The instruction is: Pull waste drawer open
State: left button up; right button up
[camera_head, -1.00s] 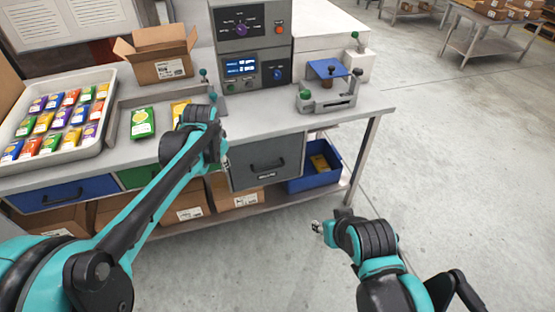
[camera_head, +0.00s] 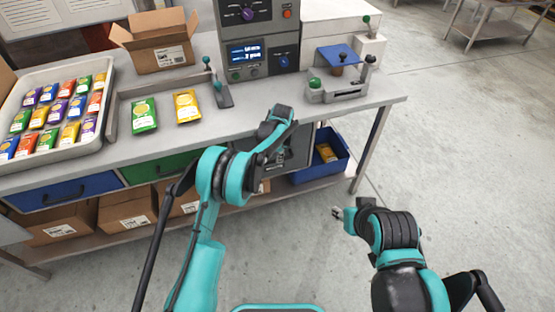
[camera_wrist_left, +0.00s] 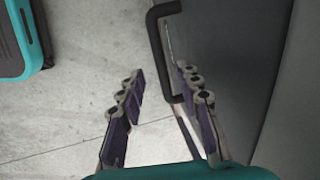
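The grey waste drawer (camera_head: 298,147) is under the bench's right part, largely covered by my left arm in the head view. Its grey front (camera_wrist_left: 230,70) fills the right of the left wrist view, with a black bar handle (camera_wrist_left: 157,45) standing off it. My left gripper (camera_wrist_left: 160,73) is open at the handle. Its left finger is on the outer side of the bar and its right finger between bar and drawer front; I cannot tell if they touch. My right gripper (camera_head: 337,212) hangs over the floor, too small to tell its opening.
A blue drawer (camera_head: 66,192) and a green drawer (camera_head: 158,169) are to the left. A blue bin (camera_head: 334,170) is on the lower shelf at right, with cardboard boxes (camera_head: 127,209) at left. The bench holds a packet tray (camera_head: 100,143) and a control unit. Floor in front is clear.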

pick_arm(q)
jog(key=shift+w+a+f+b, duration=0.1)
jog(key=shift+w+f+b, duration=0.15)
jog(key=shift+f, duration=0.75)
jog(key=shift+w+a+f+b, duration=0.1)
jog(key=shift+f+b, duration=0.2)
jog(key=shift+f, duration=0.65)
grip_shut()
jog(key=shift+d, duration=0.1)
